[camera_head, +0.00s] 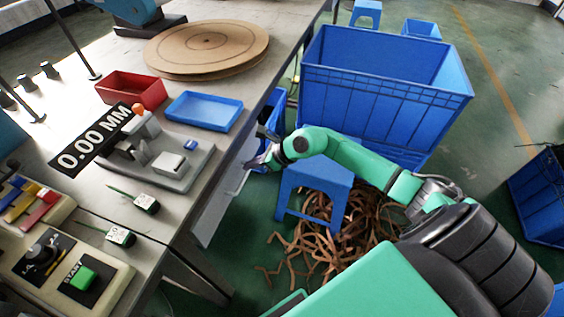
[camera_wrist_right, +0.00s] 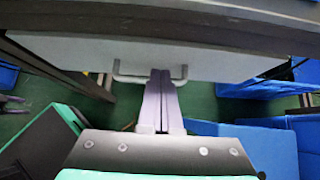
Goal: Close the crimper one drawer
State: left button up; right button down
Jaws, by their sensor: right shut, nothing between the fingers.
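The drawer (camera_head: 216,206) is a pale grey panel below the table's right edge in the head view. Its front (camera_wrist_right: 200,58) spans the right wrist view under the dark table edge, with a thin pale bar handle (camera_wrist_right: 121,78). My right gripper (camera_head: 253,165) is at the drawer's handle side in the head view. In the right wrist view its two fingers (camera_wrist_right: 160,74) are together and empty, their tips at the middle of the handle and overlapping it. I cannot tell whether they touch it, or how far the drawer stands out. My left gripper is not in view.
A blue stool (camera_head: 318,172) and a large blue crate (camera_head: 385,75) stand close by my right arm. Brown strips (camera_head: 315,245) litter the floor. The table holds a grey measuring fixture (camera_head: 190,172), a red tray (camera_head: 130,90), a blue tray (camera_head: 204,110) and a START button box (camera_head: 84,279).

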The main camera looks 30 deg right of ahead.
pick_arm(q)
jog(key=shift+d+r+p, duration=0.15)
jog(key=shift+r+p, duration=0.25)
jog(key=shift+p, duration=0.1)
pick_arm(e)
jog(key=v, duration=1)
jog(key=shift+s+d, duration=0.25)
